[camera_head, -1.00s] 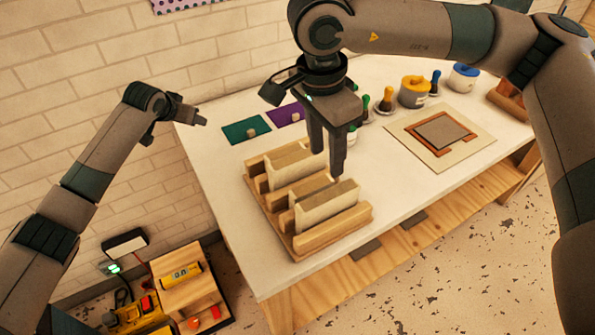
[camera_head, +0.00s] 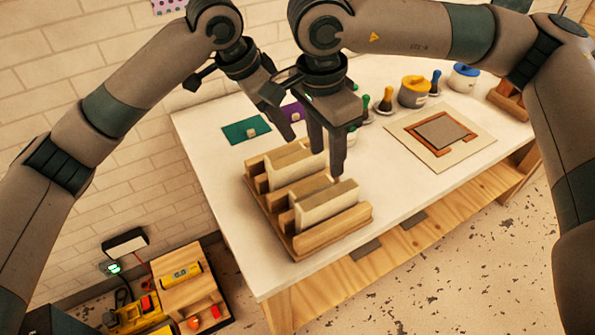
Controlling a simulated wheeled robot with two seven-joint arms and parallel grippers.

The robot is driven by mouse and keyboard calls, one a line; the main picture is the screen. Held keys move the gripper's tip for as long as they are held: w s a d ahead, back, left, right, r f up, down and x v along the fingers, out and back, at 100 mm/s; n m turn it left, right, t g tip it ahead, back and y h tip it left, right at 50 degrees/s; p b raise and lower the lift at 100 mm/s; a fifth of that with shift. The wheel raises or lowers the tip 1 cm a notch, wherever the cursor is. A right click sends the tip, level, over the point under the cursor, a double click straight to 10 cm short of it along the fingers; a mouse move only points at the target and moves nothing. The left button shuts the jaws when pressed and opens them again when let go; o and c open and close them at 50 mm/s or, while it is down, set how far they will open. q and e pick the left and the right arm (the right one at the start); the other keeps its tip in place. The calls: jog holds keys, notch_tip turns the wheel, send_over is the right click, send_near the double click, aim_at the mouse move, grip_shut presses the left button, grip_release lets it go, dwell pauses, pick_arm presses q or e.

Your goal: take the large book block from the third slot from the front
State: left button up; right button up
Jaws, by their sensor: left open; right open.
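A wooden slotted rack (camera_head: 290,243) with upright dividers stands near the table's front left edge. One pale book block (camera_head: 328,206) is in a slot towards the front, and another pale block (camera_head: 296,170) is further back. Their sizes are hard to compare. My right gripper (camera_head: 327,162) is open and points down over the middle of the rack, with no block between its fingers. My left gripper (camera_head: 290,127) is open and empty just left of it, above the rack's back side. The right gripper hides part of the left one and part of the rack.
A pale board with a framed grey panel (camera_head: 440,135) lies to the right. Yellow (camera_head: 413,92) and blue-lidded (camera_head: 463,78) pots stand at the back. The table between rack and board is clear.

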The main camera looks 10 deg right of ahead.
pick_arm(q)
jog(key=shift+f, duration=0.1)
send_over(297, 157)
jog(key=a, duration=0.2)
jog(key=f, duration=0.6)
jog(key=shift+s+d+f, duration=0.1)
jog(key=shift+s+d, duration=0.05)
jog(key=shift+s, duration=0.15)
jog(key=shift+f, duration=0.1)
jog(key=shift+a+x, duration=0.1)
jog(key=shift+x, duration=1.15)
jog(key=shift+a+x, duration=0.15)
jog(key=shift+x, duration=1.1)
jog(key=shift+s+f, duration=0.1)
jog(key=shift+f, duration=0.25)
grip_shut()
